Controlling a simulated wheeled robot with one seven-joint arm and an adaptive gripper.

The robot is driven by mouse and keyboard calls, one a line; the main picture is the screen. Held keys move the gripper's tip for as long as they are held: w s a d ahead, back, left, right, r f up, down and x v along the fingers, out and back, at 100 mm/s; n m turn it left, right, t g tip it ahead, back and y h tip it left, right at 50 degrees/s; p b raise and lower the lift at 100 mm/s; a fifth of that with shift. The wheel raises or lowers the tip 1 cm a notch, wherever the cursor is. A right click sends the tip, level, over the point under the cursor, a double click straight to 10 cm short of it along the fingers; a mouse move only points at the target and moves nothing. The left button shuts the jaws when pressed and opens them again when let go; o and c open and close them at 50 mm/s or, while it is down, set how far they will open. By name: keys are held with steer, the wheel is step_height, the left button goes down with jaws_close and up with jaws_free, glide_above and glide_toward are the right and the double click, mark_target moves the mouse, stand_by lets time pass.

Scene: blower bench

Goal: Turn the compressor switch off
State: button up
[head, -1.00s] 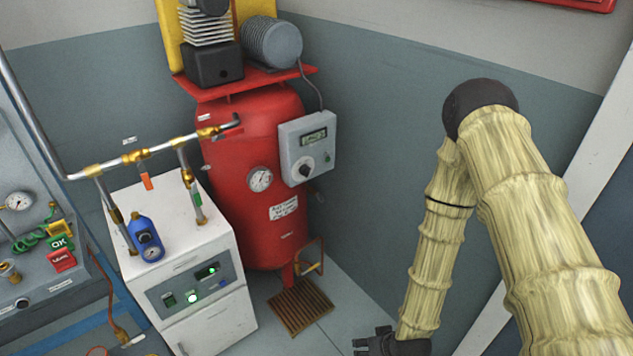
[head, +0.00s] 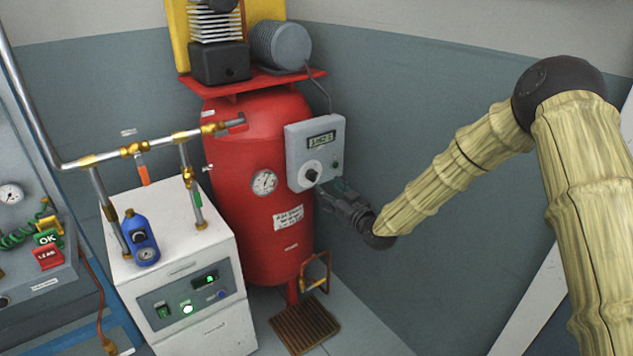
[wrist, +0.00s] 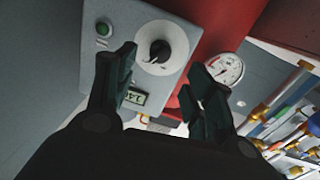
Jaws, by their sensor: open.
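The compressor switch is a black rotary knob on a pale round plate (head: 313,171), on the front of a light grey control box (head: 331,150) fixed to the red compressor tank (head: 262,225). In the wrist view the knob (wrist: 159,51) shows beyond the fingertips, with a small display and a green button (wrist: 103,30) on the same box. My gripper (head: 333,190) is at the lower right of the box in the head view. In the wrist view its fingers (wrist: 163,75) are spread apart with nothing between them. I cannot tell whether a fingertip touches the box.
A pressure gauge (head: 264,182) sits on the tank left of the box. A white dryer cabinet (head: 190,262) with pipes and a blue bottle (head: 141,240) stands at the lower left. A drain pipe (head: 316,285) is below the tank. The wall to the right is bare.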

mark_target(315, 178)
steer(key=x, duration=0.7)
steer(key=shift+w+a, duration=0.2)
steer(key=shift+w, duration=0.1)
steer(key=c, duration=1)
